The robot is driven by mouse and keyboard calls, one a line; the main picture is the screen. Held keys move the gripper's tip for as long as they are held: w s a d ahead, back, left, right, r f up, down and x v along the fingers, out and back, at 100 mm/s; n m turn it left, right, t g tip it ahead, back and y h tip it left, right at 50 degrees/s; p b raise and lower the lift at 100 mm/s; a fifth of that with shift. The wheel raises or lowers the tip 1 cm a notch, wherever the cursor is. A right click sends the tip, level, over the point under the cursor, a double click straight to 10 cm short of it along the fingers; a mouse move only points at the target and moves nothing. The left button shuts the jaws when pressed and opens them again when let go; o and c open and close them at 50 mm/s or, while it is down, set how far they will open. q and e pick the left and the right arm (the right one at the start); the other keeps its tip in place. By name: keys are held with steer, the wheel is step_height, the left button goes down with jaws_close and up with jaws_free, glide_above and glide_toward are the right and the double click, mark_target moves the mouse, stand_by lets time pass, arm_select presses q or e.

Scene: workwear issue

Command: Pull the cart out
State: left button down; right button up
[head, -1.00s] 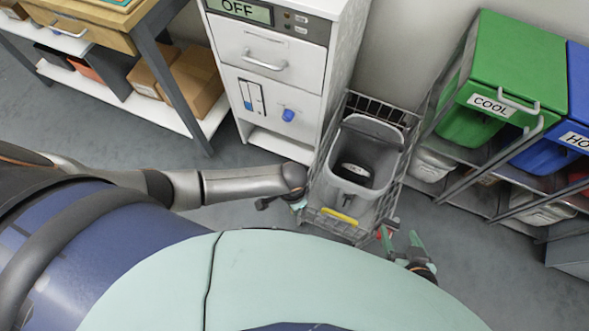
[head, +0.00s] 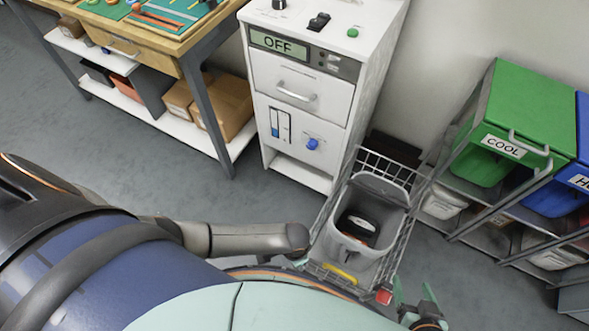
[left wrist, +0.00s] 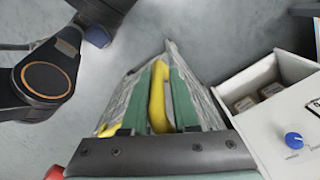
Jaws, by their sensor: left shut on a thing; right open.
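The cart (head: 397,262) is a wire-sided trolley holding a grey open bin (head: 375,189). It stands between the white cabinet and the rack of coloured bins, with its front near my body. A yellow handle (head: 340,273) is at its near end, and the handle also shows in the left wrist view (left wrist: 157,93). My left gripper (left wrist: 158,108) is shut on the yellow handle, its green fingers on either side; in the head view it is mostly hidden by its arm. My right gripper (head: 415,294) is open and empty, right of the cart's near corner.
The white cabinet (head: 302,92) with an OFF display stands close on the cart's left. The rack with a green bin (head: 527,105) and blue bin (head: 582,150) stands on the right. A workbench (head: 150,50) is at upper left. Floor at left is clear.

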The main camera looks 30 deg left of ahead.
arm_select(q)
steer(key=shift+s+d, duration=0.15)
steer(key=shift+d, duration=0.35)
steer(key=c, duration=0.9)
jaws_free()
steer(key=shift+o, duration=0.4)
steer(key=shift+a, duration=0.1)
steer(key=shift+a+r, duration=0.1)
steer(key=shift+r, duration=0.05)
step_height(320, 180, up, 11)
steer(key=p, duration=0.4)
steer(key=shift+r, duration=0.65)
